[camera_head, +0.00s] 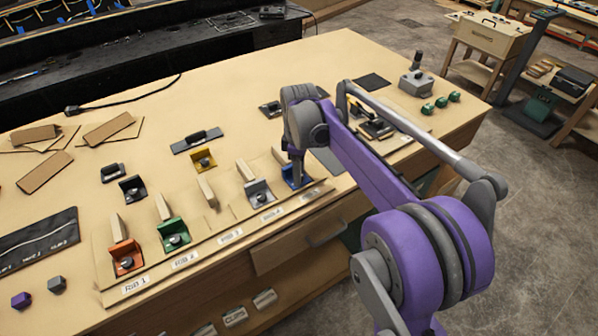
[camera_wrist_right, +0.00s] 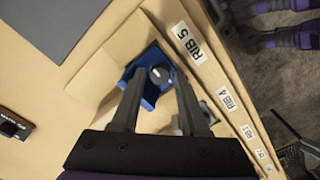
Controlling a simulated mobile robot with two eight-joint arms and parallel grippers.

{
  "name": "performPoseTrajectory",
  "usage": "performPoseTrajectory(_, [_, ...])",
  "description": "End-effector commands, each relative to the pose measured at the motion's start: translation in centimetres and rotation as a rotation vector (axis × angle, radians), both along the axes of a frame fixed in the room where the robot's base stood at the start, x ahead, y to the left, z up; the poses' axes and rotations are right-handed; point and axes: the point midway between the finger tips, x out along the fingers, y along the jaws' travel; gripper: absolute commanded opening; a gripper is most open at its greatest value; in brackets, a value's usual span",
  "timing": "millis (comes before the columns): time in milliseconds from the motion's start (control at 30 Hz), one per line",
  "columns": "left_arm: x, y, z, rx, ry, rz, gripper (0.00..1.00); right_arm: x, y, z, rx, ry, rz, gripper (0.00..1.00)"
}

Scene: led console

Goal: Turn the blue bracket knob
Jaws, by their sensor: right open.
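The blue bracket (camera_head: 305,180) is mounted at the right end of a row of brackets, at the RIB 5 label. In the right wrist view, the blue bracket (camera_wrist_right: 150,95) carries a dark round knob (camera_wrist_right: 158,74). My right gripper (camera_head: 296,178) points down over the bracket and hides part of it and its knob in the head view. In the right wrist view, my right gripper (camera_wrist_right: 158,78) is open, with one finger on each side of the knob in the picture. I cannot tell whether the fingers touch the knob. My left gripper is not in view.
An orange bracket (camera_head: 127,257), a green bracket (camera_head: 173,234), a grey bracket (camera_head: 258,193) and a yellow bracket (camera_head: 203,160) are nearby on the bench. Wooden uprights stand behind the row. A grey box with a joystick (camera_head: 416,82) stands at the far right.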

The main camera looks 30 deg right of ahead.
Motion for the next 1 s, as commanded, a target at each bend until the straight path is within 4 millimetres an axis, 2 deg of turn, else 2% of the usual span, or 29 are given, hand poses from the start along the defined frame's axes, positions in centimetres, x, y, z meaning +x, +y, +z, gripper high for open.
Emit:
performPoseTrajectory(267, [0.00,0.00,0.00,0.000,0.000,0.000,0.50,0.01,0.01,-0.19,0.000,0.000,0.000,0.44])
performPoseTrajectory(367, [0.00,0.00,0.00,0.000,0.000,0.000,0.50,0.01,0.01,-0.18,0.000,0.000,0.000,0.30])
performPoseTrajectory(533, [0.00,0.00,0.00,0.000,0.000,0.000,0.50,0.00,0.00,-0.17,0.000,0.000,0.000,0.00])
performPoseTrajectory(1000, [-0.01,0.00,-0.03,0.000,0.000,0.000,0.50,0.00,0.00,-0.17,0.000,0.000,-0.034,0.00])
